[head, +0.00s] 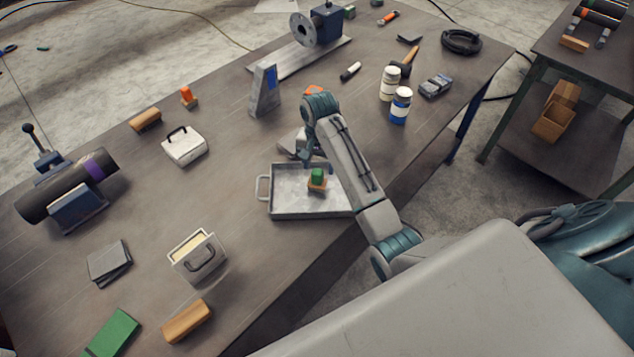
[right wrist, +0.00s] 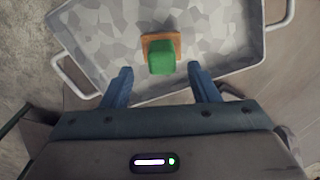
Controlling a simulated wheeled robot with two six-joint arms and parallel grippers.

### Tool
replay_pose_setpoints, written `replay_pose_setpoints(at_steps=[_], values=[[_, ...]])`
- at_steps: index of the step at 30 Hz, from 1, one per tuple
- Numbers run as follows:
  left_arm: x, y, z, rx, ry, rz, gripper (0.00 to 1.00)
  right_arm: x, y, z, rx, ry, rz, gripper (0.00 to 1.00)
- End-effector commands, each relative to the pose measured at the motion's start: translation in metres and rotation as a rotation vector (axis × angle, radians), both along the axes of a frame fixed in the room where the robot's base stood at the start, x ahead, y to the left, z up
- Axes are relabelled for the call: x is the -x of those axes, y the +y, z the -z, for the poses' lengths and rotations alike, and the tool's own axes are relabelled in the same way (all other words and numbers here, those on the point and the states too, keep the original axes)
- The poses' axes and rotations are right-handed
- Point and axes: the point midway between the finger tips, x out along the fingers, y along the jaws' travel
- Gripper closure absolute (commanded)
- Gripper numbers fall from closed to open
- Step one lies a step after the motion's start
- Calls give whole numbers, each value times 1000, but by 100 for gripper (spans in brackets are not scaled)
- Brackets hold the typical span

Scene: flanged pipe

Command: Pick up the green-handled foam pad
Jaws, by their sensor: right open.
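The foam pad (head: 316,186) is a small orange-brown block with a green handle (head: 317,175) on top. It sits in a grey metal tray (head: 285,212) on the workbench. In the right wrist view the green handle (right wrist: 161,57) stands on the pad (right wrist: 148,40), near the middle of the tray floor (right wrist: 100,40). My right gripper (right wrist: 159,68) is open and empty. Its two blue fingers point toward the pad, one on each side of the handle's line; I see no contact. In the head view my right arm partly covers the tray. My left gripper is not in view.
The tray has raised walls and a side handle (head: 262,188). A grey wedge-shaped stand (head: 264,92) is behind it, and white bottles (head: 389,84) are to the right. Bare bench lies between box and tray.

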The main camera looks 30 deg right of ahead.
Motion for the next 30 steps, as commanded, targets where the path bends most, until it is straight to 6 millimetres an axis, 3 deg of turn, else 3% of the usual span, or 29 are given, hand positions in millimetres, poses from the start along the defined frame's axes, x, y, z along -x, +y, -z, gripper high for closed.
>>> replay_pose_setpoints(at_steps=[6, 11, 18, 19, 23, 30], values=[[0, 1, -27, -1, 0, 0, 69, 2, 7, 25, -1, 6, 0, 45], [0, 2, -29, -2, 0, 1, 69, 2, 6, 45, 0, 4, 0, 45], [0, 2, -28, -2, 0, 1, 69, 1, 6, 48, 1, 1, 0, 45], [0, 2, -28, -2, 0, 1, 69, 1, 6, 48, 1, 1, 0, 47], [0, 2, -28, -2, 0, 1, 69, 1, 6, 48, 1, 1, 0, 73], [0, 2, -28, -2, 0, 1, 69, 1, 6, 47, 1, 1, -1, 75]])
